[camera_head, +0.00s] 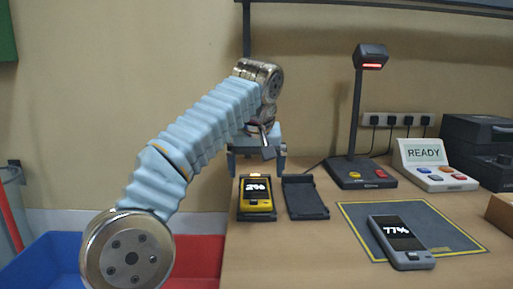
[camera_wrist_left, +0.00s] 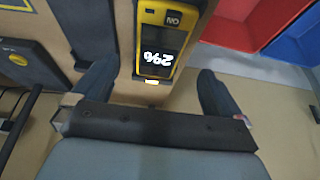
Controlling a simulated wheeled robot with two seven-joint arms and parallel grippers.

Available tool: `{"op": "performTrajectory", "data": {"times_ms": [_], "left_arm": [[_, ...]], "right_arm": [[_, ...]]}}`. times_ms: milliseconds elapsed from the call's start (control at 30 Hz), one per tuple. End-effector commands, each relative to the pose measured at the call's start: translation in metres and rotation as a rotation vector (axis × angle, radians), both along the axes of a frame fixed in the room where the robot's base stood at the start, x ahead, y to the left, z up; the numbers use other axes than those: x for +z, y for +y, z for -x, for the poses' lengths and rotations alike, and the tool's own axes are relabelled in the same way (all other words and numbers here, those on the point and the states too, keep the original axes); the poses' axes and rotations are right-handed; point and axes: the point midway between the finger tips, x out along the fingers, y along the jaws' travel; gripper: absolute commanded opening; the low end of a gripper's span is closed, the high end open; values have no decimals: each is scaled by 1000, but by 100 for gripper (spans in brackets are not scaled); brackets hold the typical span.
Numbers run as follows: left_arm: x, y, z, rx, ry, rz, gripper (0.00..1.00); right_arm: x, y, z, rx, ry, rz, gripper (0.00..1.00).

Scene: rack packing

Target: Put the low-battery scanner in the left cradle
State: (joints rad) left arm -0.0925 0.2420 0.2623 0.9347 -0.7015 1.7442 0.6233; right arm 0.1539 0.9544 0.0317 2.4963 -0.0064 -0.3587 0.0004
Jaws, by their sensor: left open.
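A yellow scanner (camera_head: 257,192) showing 2% lies face up near the table's left edge. Dark edging shows around its near end; I cannot tell clearly whether a cradle lies under it. Its lit screen also shows in the left wrist view (camera_wrist_left: 160,42). A dark, empty cradle (camera_head: 304,198) is just right of it. A grey scanner (camera_head: 399,238) showing 77% lies on the mat. My left gripper (camera_head: 257,163) is open and empty, behind and above the yellow scanner; in the left wrist view its fingers (camera_wrist_left: 155,80) are spread either side of the scanner's end. My right gripper is out of view.
A dark mat (camera_head: 360,222) with a yellow border lies at the right. A stand with a red light (camera_head: 352,125), a READY button box (camera_head: 432,165) and a dark machine (camera_head: 478,140) stand behind. Blue (camera_head: 45,262) and red (camera_head: 205,262) bins are left of the table.

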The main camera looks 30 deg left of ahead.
Motion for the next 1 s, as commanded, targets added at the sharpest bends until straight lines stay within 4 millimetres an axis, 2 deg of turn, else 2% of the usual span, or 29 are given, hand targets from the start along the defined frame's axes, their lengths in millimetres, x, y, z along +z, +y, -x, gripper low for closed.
{"op": "performTrajectory", "data": {"times_ms": [100, 300, 1000], "left_arm": [[22, -6, 7, -2, -4, 1, 100], [41, -10, 14, -1, -1, 0, 100], [45, -10, 16, 0, 0, -1, 100]], "right_arm": [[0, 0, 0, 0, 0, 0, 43], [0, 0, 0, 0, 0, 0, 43], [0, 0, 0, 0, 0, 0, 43]]}}
